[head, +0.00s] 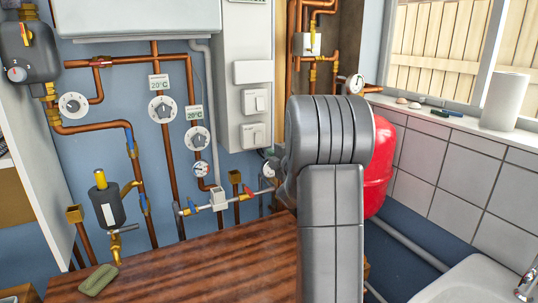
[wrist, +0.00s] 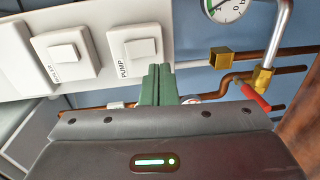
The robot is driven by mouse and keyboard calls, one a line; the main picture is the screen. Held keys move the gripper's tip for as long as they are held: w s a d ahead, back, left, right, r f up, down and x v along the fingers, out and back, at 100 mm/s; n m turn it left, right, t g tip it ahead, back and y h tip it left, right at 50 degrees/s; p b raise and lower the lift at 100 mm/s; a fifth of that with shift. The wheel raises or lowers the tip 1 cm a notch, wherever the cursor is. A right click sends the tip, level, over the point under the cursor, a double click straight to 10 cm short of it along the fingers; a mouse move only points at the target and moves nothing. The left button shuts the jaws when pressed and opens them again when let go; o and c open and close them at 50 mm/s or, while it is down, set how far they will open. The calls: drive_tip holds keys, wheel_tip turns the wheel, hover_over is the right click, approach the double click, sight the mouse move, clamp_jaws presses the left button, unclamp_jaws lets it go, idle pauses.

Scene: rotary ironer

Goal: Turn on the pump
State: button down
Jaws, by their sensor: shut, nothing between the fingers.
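The white pump switch (wrist: 140,47) is a square plate with a raised rocker, marked PUMP along its edge in the wrist view. In the head view it matches the lower switch (head: 253,135) on the tall white box. My gripper (wrist: 158,70) shows two green fingers pressed together and empty. In the wrist view the fingertips appear just beside the pump switch's lower right edge. I cannot tell whether they touch it. In the head view my grey arm hides most of the gripper.
A second switch (wrist: 62,53) sits beside the pump switch; it is the upper one (head: 254,102) in the head view. A pressure gauge (wrist: 224,8), copper pipes and a red-handled valve (wrist: 256,98) are close by. A red tank (head: 380,165) stands behind my arm. A wooden top (head: 200,265) lies below.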

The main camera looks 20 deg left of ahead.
drive_tip(key=v, duration=0.6)
drive_tip(key=shift+s+d+f+b, duration=0.3)
drive_tip(key=shift+f+b, duration=0.15)
drive_tip(key=shift+f, duration=0.25)
